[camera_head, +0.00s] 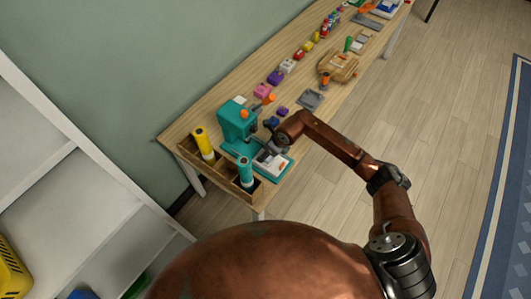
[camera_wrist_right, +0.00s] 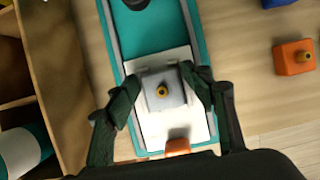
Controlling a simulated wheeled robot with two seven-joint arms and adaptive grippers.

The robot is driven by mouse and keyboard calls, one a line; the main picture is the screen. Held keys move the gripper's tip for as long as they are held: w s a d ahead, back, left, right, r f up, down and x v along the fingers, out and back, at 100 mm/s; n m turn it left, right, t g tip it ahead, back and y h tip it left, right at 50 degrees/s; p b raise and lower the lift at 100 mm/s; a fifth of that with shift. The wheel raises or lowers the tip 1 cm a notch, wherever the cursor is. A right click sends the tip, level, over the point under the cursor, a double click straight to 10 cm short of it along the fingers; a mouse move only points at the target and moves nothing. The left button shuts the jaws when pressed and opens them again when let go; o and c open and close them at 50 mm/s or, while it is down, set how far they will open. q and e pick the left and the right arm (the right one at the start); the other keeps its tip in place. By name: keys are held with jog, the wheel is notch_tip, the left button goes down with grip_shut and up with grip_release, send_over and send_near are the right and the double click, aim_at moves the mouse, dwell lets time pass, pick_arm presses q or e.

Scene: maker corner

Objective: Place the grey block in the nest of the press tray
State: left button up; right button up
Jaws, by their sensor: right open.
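The grey block (camera_wrist_right: 172,78), with a small yellow knob on top, is on the white press tray (camera_wrist_right: 152,130) in the right wrist view. It looks roughly square to the tray; I cannot tell how deep it sits in the nest, which it hides. My right gripper (camera_wrist_right: 163,88) is open, with one dark finger on each side of the block; whether they touch it is unclear. In the head view my right gripper (camera_head: 270,148) is over the tray (camera_head: 275,171) in front of the teal press (camera_head: 236,121). My left gripper is not in view.
A wooden rack (camera_head: 217,166) with a yellow bottle (camera_head: 203,142) and a teal bottle (camera_head: 245,171) stands left of the tray. An orange block (camera_wrist_right: 293,58) lies to its right. Several coloured blocks and a grey tray (camera_head: 311,99) lie farther along the table.

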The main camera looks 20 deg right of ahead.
jog(key=shift+r, duration=0.45)
jog(key=v, duration=1.1)
jog(key=shift+s+r, duration=0.2)
jog(key=shift+r, duration=0.05)
jog(key=shift+d, duration=0.1)
jog(key=shift+c, duration=0.7)
